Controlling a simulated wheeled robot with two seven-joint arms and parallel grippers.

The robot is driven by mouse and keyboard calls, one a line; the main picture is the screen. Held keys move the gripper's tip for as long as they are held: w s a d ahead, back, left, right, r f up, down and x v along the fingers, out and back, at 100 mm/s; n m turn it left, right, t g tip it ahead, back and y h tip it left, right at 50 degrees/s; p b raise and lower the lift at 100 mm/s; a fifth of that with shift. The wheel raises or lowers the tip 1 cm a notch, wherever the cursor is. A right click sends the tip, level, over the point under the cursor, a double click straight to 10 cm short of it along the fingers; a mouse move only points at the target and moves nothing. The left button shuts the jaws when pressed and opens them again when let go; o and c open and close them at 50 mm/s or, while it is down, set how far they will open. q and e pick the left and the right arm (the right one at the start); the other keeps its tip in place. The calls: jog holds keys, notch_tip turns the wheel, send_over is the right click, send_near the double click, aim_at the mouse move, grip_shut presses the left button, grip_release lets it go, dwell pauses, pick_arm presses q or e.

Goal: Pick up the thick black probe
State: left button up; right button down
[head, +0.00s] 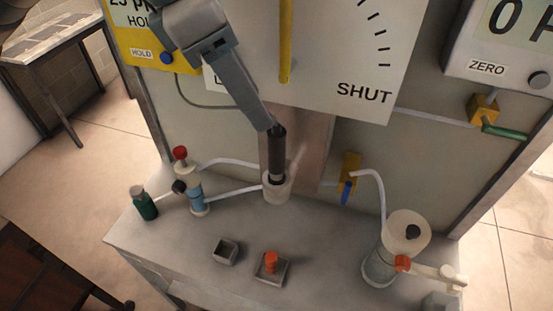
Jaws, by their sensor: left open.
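The thick black probe (277,150) stands nearly upright in a pale cup-like holder (277,188) on the bench, its lower end hidden inside. My left gripper (268,126) reaches down from the top of the head view, its fingers seen edge-on at the probe's upper end. It is open. The fingers overlap the probe's top in the picture, and I cannot tell whether they touch it or lie on both sides of it. My right gripper is not in view.
On the grey bench (330,265) stand a green bottle (145,203), a blue-white fitting with a red cap (193,185), two small trays (225,252), one with an orange piece (271,262), and a clear canister (382,265). A gauge panel (340,60) and a yellow valve (348,168) are behind.

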aim_at(269, 133)
pick_arm(q)
jog(key=p+x, duration=0.2)
jog(key=x, duration=0.3)
jog(key=shift+s+d+p, duration=0.1)
jog(key=shift+p, duration=0.2)
jog(key=shift+d+f, duration=0.1)
jog(key=shift+f, duration=0.35)
jog(key=shift+w+d+f+p, duration=0.15)
jog(key=shift+w+f+p, duration=0.25)
jog(key=shift+f+p, duration=0.5)
jog(key=shift+p+x, duration=1.05)
jog(key=shift+x, duration=0.1)
jog(key=shift+w+d+f, duration=0.1)
jog(key=shift+w+f, duration=0.1)
jog(key=shift+f, duration=0.25)
